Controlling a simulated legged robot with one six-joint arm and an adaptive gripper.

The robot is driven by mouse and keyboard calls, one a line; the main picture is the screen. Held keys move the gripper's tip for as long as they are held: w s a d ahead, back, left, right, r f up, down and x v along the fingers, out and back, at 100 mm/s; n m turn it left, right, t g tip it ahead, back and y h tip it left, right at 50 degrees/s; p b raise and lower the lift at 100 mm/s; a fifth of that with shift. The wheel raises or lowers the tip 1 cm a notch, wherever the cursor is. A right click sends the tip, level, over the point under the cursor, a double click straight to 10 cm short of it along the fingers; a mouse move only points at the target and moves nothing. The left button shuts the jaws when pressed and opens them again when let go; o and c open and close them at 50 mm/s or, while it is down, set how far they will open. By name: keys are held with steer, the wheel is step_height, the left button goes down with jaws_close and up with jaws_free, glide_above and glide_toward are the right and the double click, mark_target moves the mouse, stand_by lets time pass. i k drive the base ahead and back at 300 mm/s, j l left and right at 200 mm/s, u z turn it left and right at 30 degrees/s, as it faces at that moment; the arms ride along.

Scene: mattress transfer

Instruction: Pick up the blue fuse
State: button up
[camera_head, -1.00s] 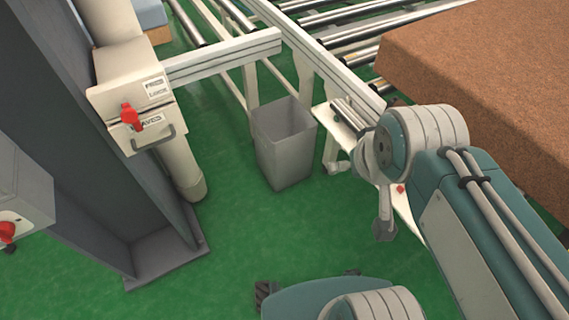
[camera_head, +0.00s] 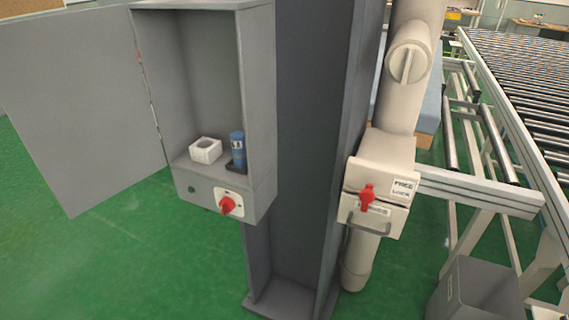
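The blue fuse (camera_head: 237,148) stands upright inside an open grey cabinet (camera_head: 262,120). It is at the right of the cabinet's floor, on or in a dark base. A white block with a round opening (camera_head: 205,150) sits to its left. The cabinet door (camera_head: 80,110) is swung wide open to the left. A red rotary switch (camera_head: 227,205) is on the cabinet's lower front. My gripper and arm are outside the present view.
A grey column (camera_head: 312,140) stands right of the cabinet. A beige box with a red handle (camera_head: 380,190) is beyond it. A roller conveyor (camera_head: 530,90) and grey bin (camera_head: 475,295) are at the right. Green floor is clear at lower left.

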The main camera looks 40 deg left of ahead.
mark_target(237, 138)
steer(key=u, duration=2.15)
steer(key=i+j+z, duration=0.15)
steer(key=i+j, duration=0.45)
steer(key=i, duration=0.1)
